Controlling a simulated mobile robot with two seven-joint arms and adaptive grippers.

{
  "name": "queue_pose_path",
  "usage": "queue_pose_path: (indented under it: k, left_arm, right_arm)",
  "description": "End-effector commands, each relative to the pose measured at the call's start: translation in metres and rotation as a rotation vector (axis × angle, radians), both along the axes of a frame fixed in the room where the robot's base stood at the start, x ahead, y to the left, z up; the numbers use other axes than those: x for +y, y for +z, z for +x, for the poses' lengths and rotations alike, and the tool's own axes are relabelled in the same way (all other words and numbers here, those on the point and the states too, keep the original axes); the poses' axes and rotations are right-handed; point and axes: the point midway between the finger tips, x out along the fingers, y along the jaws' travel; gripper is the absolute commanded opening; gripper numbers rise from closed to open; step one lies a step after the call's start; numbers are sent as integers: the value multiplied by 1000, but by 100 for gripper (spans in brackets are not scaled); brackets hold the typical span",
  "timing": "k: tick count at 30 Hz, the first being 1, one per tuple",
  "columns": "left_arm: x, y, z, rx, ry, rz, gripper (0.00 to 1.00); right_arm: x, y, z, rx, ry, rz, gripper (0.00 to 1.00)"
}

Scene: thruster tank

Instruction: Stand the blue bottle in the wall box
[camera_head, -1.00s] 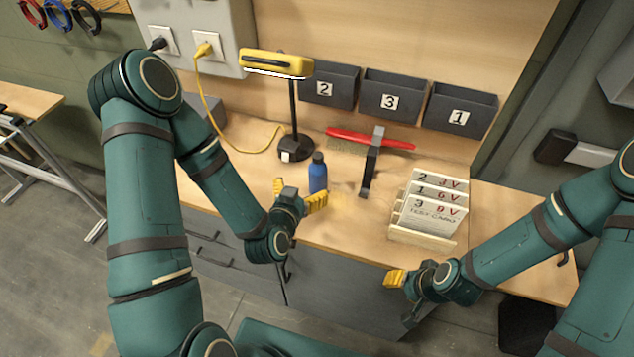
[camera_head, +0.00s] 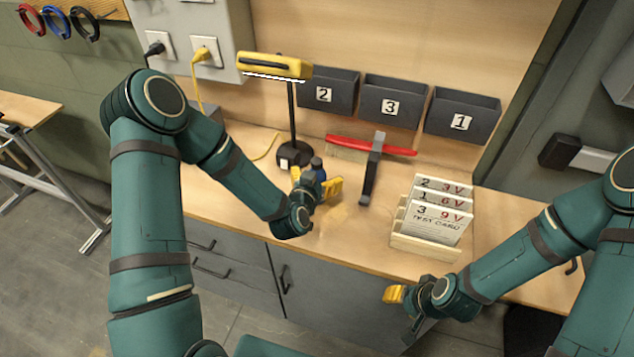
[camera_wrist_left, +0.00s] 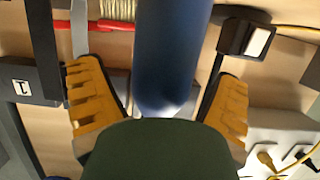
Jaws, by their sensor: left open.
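The blue bottle (camera_head: 318,170) stands upright on the workbench, mostly hidden behind my left gripper (camera_head: 318,184) in the head view. In the left wrist view the bottle (camera_wrist_left: 168,60) lies between the two yellow fingers of my left gripper (camera_wrist_left: 160,105), with gaps on both sides. The left gripper is open around the bottle. Three dark wall boxes hang on the back panel, labelled 2 (camera_head: 328,92), 3 (camera_head: 392,102) and 1 (camera_head: 462,114). My right gripper (camera_head: 394,294) hangs in front of the bench edge; its finger gap is not clear.
A yellow desk lamp (camera_head: 274,67) stands left of the bottle. A red-handled brush (camera_head: 395,149) and a dark clamp-like stand (camera_head: 371,170) are right of it. A wooden rack (camera_head: 425,246) holds test cards (camera_head: 438,222) reading 3V, 6V and 9V.

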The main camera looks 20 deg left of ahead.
Motion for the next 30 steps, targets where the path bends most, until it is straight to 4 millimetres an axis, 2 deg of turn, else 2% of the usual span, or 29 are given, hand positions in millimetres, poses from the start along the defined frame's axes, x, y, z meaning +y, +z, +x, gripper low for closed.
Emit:
queue_pose_path:
  k: [4, 12, 13, 14, 15, 20, 21, 30]
  left_arm:
    - [0, -5, 15, 0, 2, 0, 90]
    - [0, -6, 17, 0, 1, 0, 90]
    - [0, -5, 17, 0, 1, 0, 85]
    - [0, -5, 17, 0, 1, 0, 75]
    - [0, -5, 17, 0, 1, 0, 61]
    - [0, -5, 17, 0, 1, 0, 5]
    - [0, -6, 17, 0, 1, 0, 2]
    - [0, -5, 17, 0, 1, 0, 1]
  right_arm:
    - [0, 0, 0, 0, 0, 0, 47]
    - [0, 0, 0, 0, 0, 0, 47]
    - [0, 0, 0, 0, 0, 0, 47]
    - [0, 0, 0, 0, 0, 0, 47]
    - [0, 0, 0, 0, 0, 0, 47]
    - [0, 0, 0, 0, 0, 0, 47]
    - [0, 0, 0, 0, 0, 0, 47]
    - [0, 0, 0, 0, 0, 0, 47]
